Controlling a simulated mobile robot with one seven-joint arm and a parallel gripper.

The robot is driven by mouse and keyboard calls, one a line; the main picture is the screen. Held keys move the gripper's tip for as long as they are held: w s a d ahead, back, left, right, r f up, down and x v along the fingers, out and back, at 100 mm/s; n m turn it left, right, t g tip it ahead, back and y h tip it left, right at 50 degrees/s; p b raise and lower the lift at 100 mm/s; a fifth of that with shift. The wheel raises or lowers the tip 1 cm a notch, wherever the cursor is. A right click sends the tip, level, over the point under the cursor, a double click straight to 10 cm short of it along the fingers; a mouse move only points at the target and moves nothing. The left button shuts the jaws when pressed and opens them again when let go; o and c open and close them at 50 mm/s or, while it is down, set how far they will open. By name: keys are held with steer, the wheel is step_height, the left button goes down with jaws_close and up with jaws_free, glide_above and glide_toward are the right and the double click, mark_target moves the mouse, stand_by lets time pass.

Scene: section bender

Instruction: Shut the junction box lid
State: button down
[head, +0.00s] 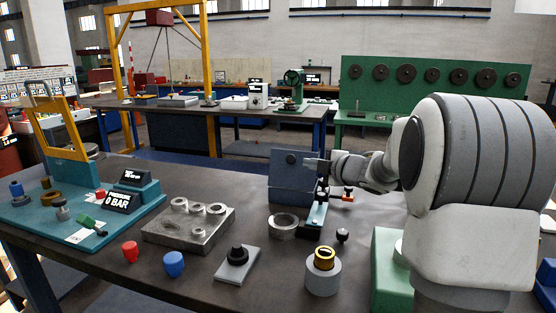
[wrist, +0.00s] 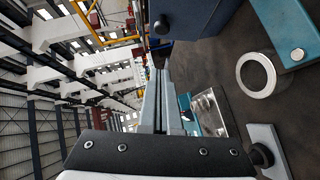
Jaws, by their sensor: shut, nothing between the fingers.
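The junction box (head: 290,196) is a blue-grey box on the workbench, right of centre in the head view. A flat blue-grey panel with a dark round knob (head: 291,158) stands steeply on it and looks like its lid (head: 284,172); the hinge is hidden. The wrist view shows the panel (wrist: 205,14) and the knob (wrist: 161,25) at the top. My gripper (head: 309,161) is shut and empty, its fingers pointing left at the panel's upper right. In the wrist view the fingertips (wrist: 160,72) are below the knob. I cannot tell whether they touch the panel.
A teal bar tool (head: 317,213) and a metal ring (head: 283,226) lie in front of the box. A steel block (head: 188,229), a grey plate with a black knob (head: 237,262) and a brass-topped cylinder (head: 322,275) stand nearer.

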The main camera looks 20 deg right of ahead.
glide_toward(288, 158)
steer(key=w+a, duration=0.2)
steer(key=a, duration=0.2)
steer(key=shift+w+d+f+b, duration=0.3)
steer(key=shift+w+d, duration=0.1)
steer(key=shift+w, duration=0.15)
steer(key=shift+w+d+f+b, duration=0.15)
steer(key=shift+w+d+f, duration=0.1)
steer(key=shift+w+d, duration=0.2)
steer(key=shift+w+d+f, duration=0.25)
steer(key=shift+w+d, duration=0.2)
steer(key=shift+w, duration=0.35)
steer(key=shift+d+r+p, duration=0.1)
steer(key=shift+r+p, duration=0.1)
steer(key=shift+p, duration=0.45)
steer(key=shift+r+p, duration=0.1)
steer(key=shift+p, duration=0.45)
steer(key=shift+w+p, duration=0.2)
steer(key=shift+p, duration=0.6)
